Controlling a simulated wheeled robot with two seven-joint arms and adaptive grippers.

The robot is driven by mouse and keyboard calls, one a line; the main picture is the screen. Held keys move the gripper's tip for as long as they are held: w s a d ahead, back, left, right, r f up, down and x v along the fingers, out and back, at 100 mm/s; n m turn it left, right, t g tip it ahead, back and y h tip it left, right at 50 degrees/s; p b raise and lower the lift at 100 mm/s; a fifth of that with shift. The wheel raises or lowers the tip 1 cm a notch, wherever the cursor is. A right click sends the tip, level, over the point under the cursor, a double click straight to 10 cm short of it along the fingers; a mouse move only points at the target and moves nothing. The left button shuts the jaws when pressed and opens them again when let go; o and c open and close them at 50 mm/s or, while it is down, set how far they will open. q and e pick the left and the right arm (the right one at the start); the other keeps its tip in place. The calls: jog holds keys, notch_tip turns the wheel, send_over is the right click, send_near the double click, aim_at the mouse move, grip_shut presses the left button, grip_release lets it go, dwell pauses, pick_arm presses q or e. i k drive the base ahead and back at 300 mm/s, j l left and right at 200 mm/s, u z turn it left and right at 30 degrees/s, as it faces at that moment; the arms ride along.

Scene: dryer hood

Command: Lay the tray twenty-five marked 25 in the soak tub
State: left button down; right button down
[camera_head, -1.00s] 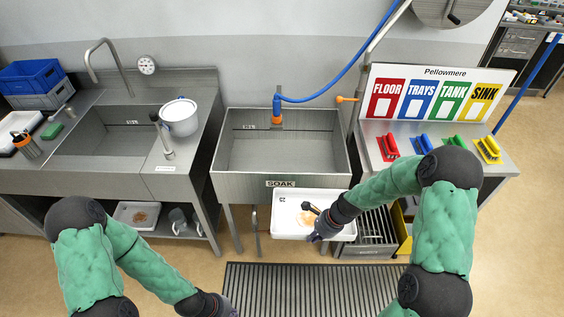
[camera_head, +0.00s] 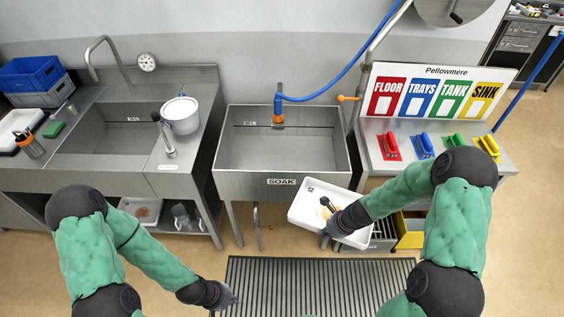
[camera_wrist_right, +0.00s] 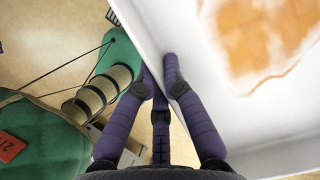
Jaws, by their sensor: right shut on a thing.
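A white tray (camera_head: 305,211) with an orange-brown stain on its floor hangs in front of the soak tub's right end, turned at an angle and below the rim. A small dark mark shows in its corner, too small to read. My right gripper (camera_head: 326,237) is shut on the tray's near wall. In the right wrist view, the fingers (camera_wrist_right: 158,75) straddle the wall of the tray (camera_wrist_right: 205,75). The steel soak tub (camera_head: 240,182), labelled SOAK, looks empty, with an orange-tipped blue hose above it. My left gripper (camera_head: 232,299) is low over the floor grate, its jaws unclear.
Another stained tray (camera_head: 142,209) lies on the shelf under the left sink (camera_head: 105,145). A white bucket (camera_head: 180,117) stands on the counter left of the tub. A counter with coloured brushes (camera_head: 422,145) stands right of it. A yellow bin (camera_head: 410,232) is beside the tray.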

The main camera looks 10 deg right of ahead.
aim_at(283, 180)
jog(key=i, duration=1.4)
